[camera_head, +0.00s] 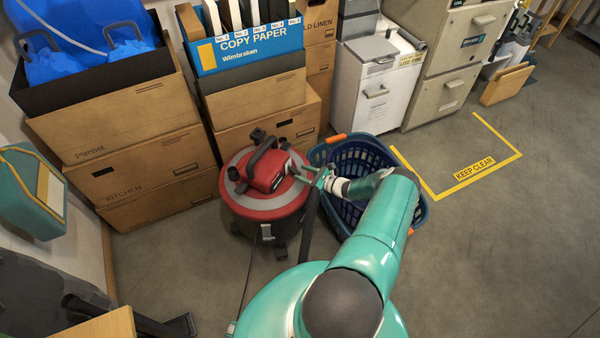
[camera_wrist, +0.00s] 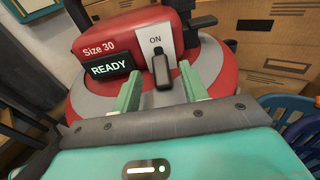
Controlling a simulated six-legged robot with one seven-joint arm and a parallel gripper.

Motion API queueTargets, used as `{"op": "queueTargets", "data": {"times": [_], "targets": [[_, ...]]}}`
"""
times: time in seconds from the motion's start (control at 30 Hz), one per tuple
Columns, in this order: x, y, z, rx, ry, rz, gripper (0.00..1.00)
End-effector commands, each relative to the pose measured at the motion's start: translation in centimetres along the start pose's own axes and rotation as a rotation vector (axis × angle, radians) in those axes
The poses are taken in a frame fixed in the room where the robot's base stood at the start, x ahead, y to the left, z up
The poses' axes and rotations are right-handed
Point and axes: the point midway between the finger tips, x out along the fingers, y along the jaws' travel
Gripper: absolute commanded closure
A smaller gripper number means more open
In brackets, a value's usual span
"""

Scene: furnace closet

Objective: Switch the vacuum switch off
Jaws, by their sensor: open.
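The red and grey vacuum (camera_head: 265,190) stands on the floor in front of the cardboard boxes. In the wrist view its red motor housing (camera_wrist: 125,38) carries a "Size 30" label and a dark display (camera_wrist: 111,68) reading "READY". The vacuum switch (camera_wrist: 161,70) is a dark lever on a light plate (camera_wrist: 156,42) marked "ON" at its top; the lever's end hangs toward my gripper. My gripper (camera_wrist: 163,92) is open, with one green finger on each side of the lever's lower end. Whether either finger touches it I cannot tell. In the head view my gripper (camera_head: 312,176) reaches the vacuum's right side.
A blue basket (camera_head: 372,150) with orange handles stands close at the vacuum's right. Cardboard boxes (camera_head: 160,165) stack behind and left. A dark hose or cord (camera_head: 247,285) runs along the floor in front. Clear floor with a yellow "KEEP CLEAR" marking (camera_head: 474,168) lies to the right.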

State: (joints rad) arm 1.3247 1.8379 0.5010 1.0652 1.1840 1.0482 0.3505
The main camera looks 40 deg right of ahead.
Motion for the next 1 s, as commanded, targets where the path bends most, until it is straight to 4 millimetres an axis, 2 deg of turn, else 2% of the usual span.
{"op": "queueTargets", "data": {"times": [0.3,0.5,0.7,1.0], "targets": [[-7.2,-0.1,0.0,0.0,0.001,-0.003,0.56],[-10.5,0.0,0.0,0.0,0.001,-0.001,0.56],[-11.6,0.0,0.0,-0.001,0.001,0.0,0.56],[-11.5,0.0,0.0,0.0,0.001,0.0,0.56]]}}
